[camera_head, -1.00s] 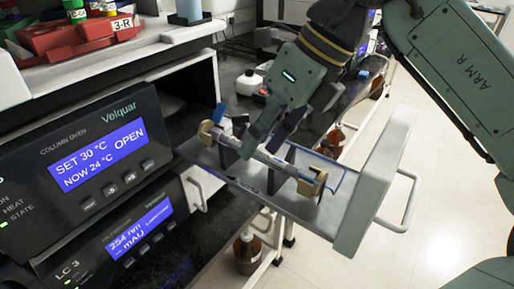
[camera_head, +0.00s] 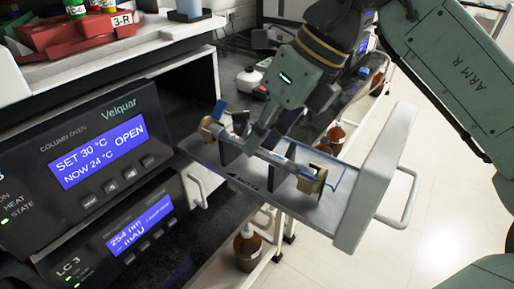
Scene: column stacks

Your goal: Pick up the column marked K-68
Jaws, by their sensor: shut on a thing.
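A slim silvery column (camera_head: 279,161) with brass-coloured end fittings lies lengthwise along the pulled-out oven drawer (camera_head: 372,185), at the dark upright holders. Its marking cannot be read here, so I cannot tell whether it is K-68. My gripper (camera_head: 262,143) reaches down from above and is shut on the column near its middle. The fingers hide part of the column. I cannot tell whether the column is clear of its holders.
The column oven (camera_head: 100,150) stands at left, its display reading OPEN. Blue tubing (camera_head: 340,178) runs beside the column's right end. A red rack (camera_head: 65,38) sits on the shelf above. Brown bottles (camera_head: 247,250) stand below the drawer.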

